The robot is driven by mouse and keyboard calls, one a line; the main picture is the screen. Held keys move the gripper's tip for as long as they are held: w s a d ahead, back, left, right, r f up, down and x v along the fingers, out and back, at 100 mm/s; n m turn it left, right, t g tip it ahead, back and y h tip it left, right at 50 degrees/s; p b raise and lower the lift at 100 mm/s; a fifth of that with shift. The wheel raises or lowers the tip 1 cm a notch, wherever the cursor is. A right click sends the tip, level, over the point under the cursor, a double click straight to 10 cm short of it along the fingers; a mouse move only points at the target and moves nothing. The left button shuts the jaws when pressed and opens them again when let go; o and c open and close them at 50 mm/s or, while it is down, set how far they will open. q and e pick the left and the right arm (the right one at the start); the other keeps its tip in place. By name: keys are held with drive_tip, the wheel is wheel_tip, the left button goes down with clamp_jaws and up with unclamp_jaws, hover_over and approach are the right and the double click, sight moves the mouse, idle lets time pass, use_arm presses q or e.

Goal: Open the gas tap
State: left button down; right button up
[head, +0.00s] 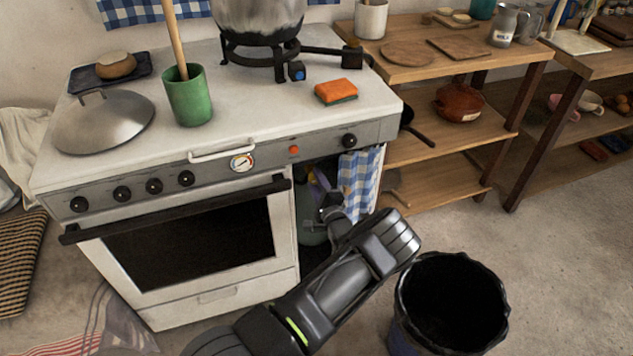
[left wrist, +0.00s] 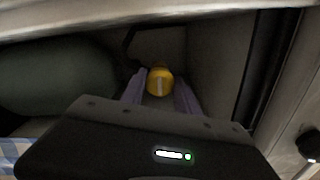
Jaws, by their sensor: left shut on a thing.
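The gas tap (left wrist: 160,82) is a yellow round knob with a pale line across it, seen in the left wrist view. My left gripper (left wrist: 161,91) has its two purple-grey fingers on either side of the knob and is shut on it. In the head view, my left gripper (head: 321,192) reaches into the open compartment at the right of the stove. A dark green gas bottle (left wrist: 55,75) fills the left of the wrist view, and a part of it (head: 312,232) shows in the head view. My right gripper is not in view.
A blue checked curtain (head: 358,185) hangs at the compartment's right side. The white stove (head: 215,285) stands left of the opening, its worktop edge above. A black bin (head: 452,300) stands on the floor at the right, close to my arm. Wooden shelves (head: 435,150) stand behind.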

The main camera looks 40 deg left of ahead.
use_arm(q)
drive_tip(key=shift+d+f+n, duration=0.1)
drive_tip(key=shift+f+n, duration=0.05)
drive_tip(key=shift+n, duration=0.25)
drive_tip(key=c, duration=1.2)
unclamp_jaws()
drive_tip(key=v, duration=0.7)
drive_tip(key=shift+s+d, duration=0.25)
drive_tip(key=shift+d, duration=0.1)
